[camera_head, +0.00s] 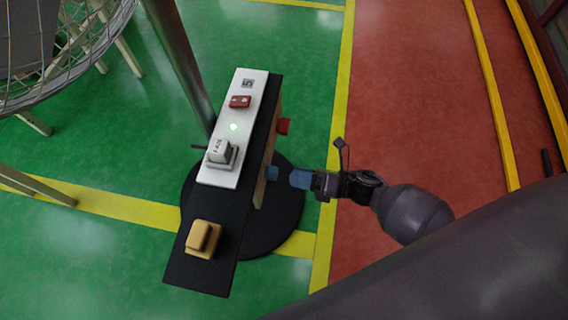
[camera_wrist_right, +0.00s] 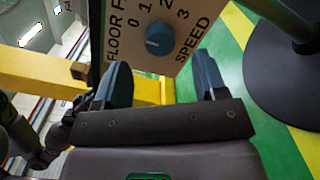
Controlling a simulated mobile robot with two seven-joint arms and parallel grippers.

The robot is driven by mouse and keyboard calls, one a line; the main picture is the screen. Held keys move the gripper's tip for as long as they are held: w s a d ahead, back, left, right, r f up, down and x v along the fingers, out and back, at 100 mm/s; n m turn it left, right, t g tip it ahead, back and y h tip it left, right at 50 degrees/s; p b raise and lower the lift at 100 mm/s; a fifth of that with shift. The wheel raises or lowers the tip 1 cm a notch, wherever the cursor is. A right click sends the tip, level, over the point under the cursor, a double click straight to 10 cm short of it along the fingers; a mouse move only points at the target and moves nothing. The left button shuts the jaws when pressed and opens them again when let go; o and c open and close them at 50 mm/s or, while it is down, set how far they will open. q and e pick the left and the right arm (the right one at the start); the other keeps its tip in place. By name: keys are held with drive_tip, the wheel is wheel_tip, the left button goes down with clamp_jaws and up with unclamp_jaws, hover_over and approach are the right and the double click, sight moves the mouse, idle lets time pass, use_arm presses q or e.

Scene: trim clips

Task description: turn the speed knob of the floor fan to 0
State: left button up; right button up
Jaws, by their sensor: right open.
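The speed knob (camera_wrist_right: 158,40) is a round blue dial on a tan plate (camera_wrist_right: 128,22) printed FLOOR F… and SPEED, with marks 0, 1, 2 and 3 around it. I cannot tell for sure which mark it points to. In the head view the knob (camera_head: 272,173) shows side-on on the plate's right face. My right gripper (camera_head: 301,180) is to its right, a short gap away. In the right wrist view, its open blue-grey fingers (camera_wrist_right: 160,64) are on either side of the knob's direction, with nothing between them. My left gripper is not in view.
A black stand board (camera_head: 214,222) carries a white panel (camera_head: 245,90) with a red switch (camera_head: 240,101), a green light and a grey block (camera_head: 220,151). A tan block (camera_head: 203,239) sits nearer. A red part (camera_head: 283,126) juts from the side. A wire cage (camera_head: 85,50) is upper left.

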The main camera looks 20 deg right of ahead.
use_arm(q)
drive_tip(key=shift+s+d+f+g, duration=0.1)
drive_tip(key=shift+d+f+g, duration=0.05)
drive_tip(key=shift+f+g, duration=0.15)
use_arm(e)
drive_tip(key=shift+v, duration=2.75)
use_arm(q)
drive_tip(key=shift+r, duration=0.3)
